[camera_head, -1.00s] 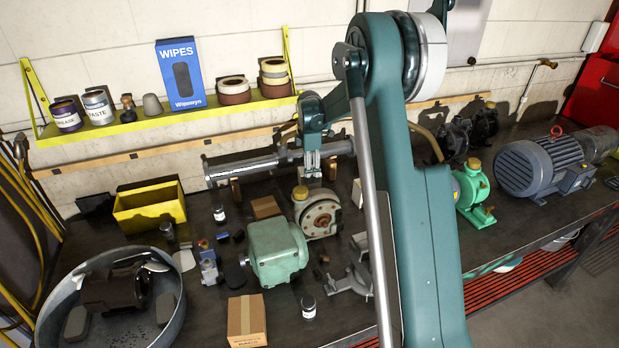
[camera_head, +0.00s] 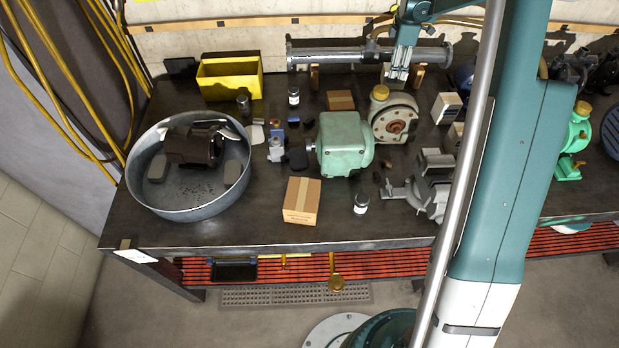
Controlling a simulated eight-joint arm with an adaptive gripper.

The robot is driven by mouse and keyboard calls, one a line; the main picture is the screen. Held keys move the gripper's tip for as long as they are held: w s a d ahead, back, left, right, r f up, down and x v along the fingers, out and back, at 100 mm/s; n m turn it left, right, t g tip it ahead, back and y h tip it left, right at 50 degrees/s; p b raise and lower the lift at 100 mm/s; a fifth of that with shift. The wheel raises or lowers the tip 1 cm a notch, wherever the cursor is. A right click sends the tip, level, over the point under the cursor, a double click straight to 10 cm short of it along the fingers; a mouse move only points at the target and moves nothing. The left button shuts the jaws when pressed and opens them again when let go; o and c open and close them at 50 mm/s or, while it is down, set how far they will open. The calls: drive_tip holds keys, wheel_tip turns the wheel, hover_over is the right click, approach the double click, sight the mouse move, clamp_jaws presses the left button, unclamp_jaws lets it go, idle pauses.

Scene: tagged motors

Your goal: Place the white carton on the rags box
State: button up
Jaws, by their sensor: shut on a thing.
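Two small pale cartons stand on the bench right of the round-flanged pump: one white carton (camera_head: 446,107) at the back, another (camera_head: 455,137) just in front, partly covered by my arm. Two brown cardboard boxes lie on the bench: a larger one (camera_head: 302,200) near the front edge and a smaller, flatter one (camera_head: 340,99) further back. Their print is too small to read, so I cannot tell which is the rags box. My gripper (camera_head: 398,74) points down above the back of the pump, left of the white carton. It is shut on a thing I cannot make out.
A green gearbox (camera_head: 343,143) and the pump (camera_head: 393,122) stand mid-bench. A metal tub (camera_head: 190,207) with a dark motor is at left, a yellow bin (camera_head: 229,79) behind. A grey vise (camera_head: 430,186) and a small jar (camera_head: 361,204) are near the front.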

wheel_tip(320, 180, up, 12)
drive_tip(key=s+a+r, duration=0.2)
drive_tip(key=s+a, duration=0.6)
drive_tip(key=a, duration=0.5)
drive_tip(key=s+a+r+p, duration=0.1)
drive_tip(key=s+a, duration=1.4)
drive_tip(key=s, duration=0.1)
drive_tip(key=s+a+f+n+p, duration=0.1)
drive_tip(key=s+a, duration=0.3)
drive_tip(key=s, duration=0.7)
drive_tip(key=s+a+f, duration=0.2)
drive_tip(key=s+a, duration=0.2)
drive_tip(key=s, duration=0.7)
wheel_tip(320, 180, down, 5)
drive_tip(key=shift+a+r, duration=0.1)
drive_tip(key=shift+r, duration=0.1)
drive_tip(key=shift+f, duration=2.95)
